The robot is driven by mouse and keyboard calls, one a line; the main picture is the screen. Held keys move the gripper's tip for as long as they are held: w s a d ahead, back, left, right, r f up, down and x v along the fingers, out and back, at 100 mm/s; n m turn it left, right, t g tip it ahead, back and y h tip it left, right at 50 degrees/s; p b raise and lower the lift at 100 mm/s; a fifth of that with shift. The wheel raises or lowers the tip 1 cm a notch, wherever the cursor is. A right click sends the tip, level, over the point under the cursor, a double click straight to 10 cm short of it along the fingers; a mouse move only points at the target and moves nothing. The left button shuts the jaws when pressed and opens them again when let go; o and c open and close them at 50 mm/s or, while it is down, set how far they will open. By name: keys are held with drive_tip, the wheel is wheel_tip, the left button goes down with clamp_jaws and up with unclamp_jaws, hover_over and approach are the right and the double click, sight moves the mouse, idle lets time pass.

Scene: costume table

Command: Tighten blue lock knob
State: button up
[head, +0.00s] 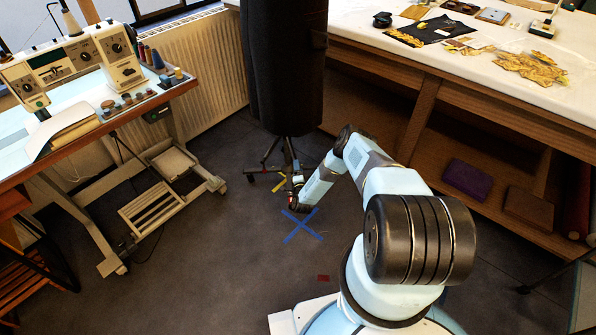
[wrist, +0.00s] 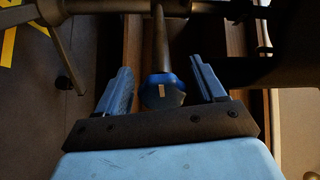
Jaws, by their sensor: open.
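The blue lock knob (wrist: 163,92) shows in the wrist view with a small pale mark on its face, at the near end of a dark rod. My gripper (wrist: 160,66) is open, with one finger on each side of the knob. Gaps show between the knob and both fingers, so neither appears to touch it. In the head view my gripper (head: 296,182) is low, beside the wheeled base (head: 268,170) of the dark dress form (head: 285,65). The knob cannot be made out there.
Dark stand legs (wrist: 62,45) lie close around my gripper in the wrist view. A sewing table (head: 70,158) stands at the left and a long wooden workbench (head: 480,90) at the right. Floor with a blue tape cross (head: 301,226) is open in between.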

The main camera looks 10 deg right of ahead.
drive_tip(key=s+a, duration=0.2)
drive_tip(key=s, duration=1.1)
drive_tip(key=shift+s+f, duration=0.3)
drive_tip(key=shift+d+r+n+y, duration=0.15)
drive_tip(key=shift+d+n+y, duration=0.15)
drive_tip(key=shift+d+y, duration=0.1)
drive_tip(key=shift+c, duration=0.5)
drive_tip(key=s+d+n+g+y, duration=0.1)
drive_tip(key=d+n+y, duration=0.25)
drive_tip(key=y, duration=0.25)
drive_tip(key=shift+m, duration=0.35)
drive_tip(key=x, duration=1.3)
drive_tip(key=shift+w+d+r, duration=0.15)
drive_tip(key=shift+r, duration=0.2)
drive_tip(key=shift+c, duration=0.2)
drive_tip(key=c, duration=0.9)
